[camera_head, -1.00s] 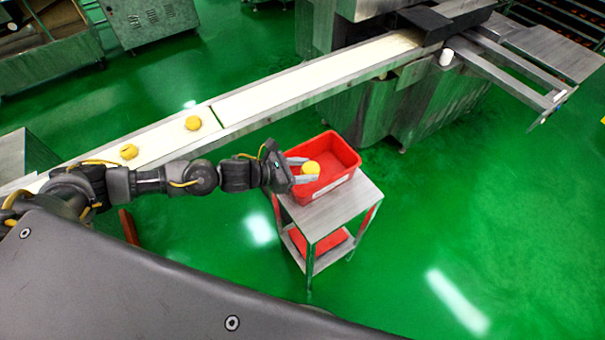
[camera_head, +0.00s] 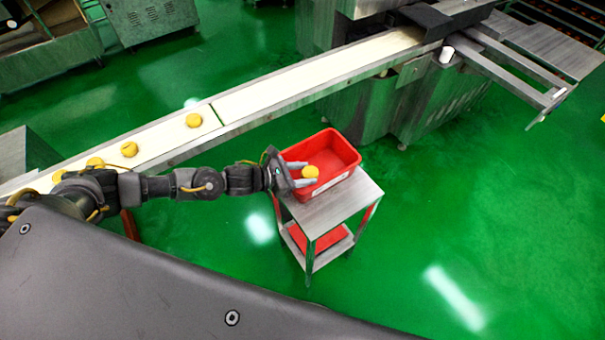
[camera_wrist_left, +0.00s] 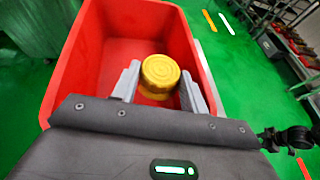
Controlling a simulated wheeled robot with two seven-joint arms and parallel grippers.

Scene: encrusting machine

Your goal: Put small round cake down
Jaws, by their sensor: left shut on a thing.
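The small round cake (camera_head: 310,172) is yellow and sits between the fingertips of my left gripper (camera_head: 303,173). The gripper is shut on it, over the red crate (camera_head: 347,157). In the left wrist view the cake (camera_wrist_left: 160,75) shows a ringed top between the two grey fingers (camera_wrist_left: 157,88), with the crate's red wall (camera_wrist_left: 70,62) around it. I cannot tell whether the cake touches the crate floor. No other cake shows in the crate. My right gripper is not in view.
The crate stands on a small metal cart (camera_head: 335,208) with a red lower tray. A white conveyor (camera_head: 290,90) runs behind it, carrying several yellow cakes (camera_head: 194,120) at its left part. The green floor right of the cart is clear.

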